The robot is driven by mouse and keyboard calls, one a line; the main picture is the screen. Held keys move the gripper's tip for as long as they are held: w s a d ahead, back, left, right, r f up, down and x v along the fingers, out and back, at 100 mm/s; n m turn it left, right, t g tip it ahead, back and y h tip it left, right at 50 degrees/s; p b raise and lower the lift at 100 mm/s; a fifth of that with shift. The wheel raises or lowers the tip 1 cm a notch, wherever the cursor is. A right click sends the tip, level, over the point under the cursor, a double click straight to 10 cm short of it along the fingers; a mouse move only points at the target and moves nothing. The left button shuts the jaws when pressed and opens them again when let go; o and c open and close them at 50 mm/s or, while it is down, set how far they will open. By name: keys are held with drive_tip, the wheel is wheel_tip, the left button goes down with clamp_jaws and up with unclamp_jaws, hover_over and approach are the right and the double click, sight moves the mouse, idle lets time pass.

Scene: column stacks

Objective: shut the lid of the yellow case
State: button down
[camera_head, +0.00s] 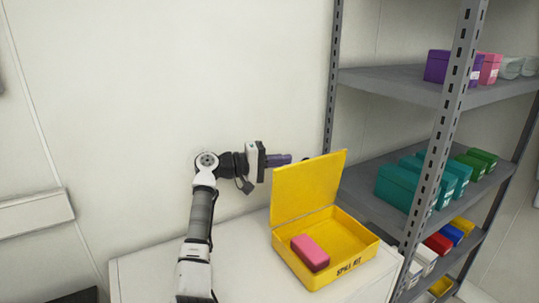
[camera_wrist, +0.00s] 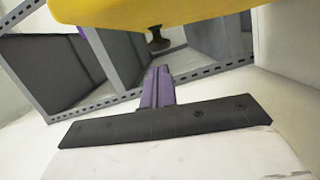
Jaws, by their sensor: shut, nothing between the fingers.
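A pink block (camera_head: 310,252) lies inside the case. My gripper (camera_head: 290,159) has purple fingers and is shut with nothing in it. It is behind and to the left of the lid in the head view, near the lid's upper left edge, and I cannot tell whether it touches. In the wrist view my shut fingers (camera_wrist: 158,72) point toward the shelf, and part of the yellow lid (camera_wrist: 150,12) crosses the top.
A grey metal shelf rack (camera_head: 400,158) stands at the right, close to the case. It holds teal boxes (camera_head: 398,186), green boxes (camera_head: 472,163) and a purple box (camera_head: 437,66). A white wall (camera_head: 150,90) is behind my arm. The white tabletop (camera_head: 150,272) is clear left of the case.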

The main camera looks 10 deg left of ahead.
drive_tip(key=p+x, duration=0.1)
drive_tip(key=x, duration=0.2)
drive_tip(key=shift+w+d, duration=0.2)
drive_tip(key=shift+d, duration=0.1)
drive_tip(key=shift+s, duration=0.1)
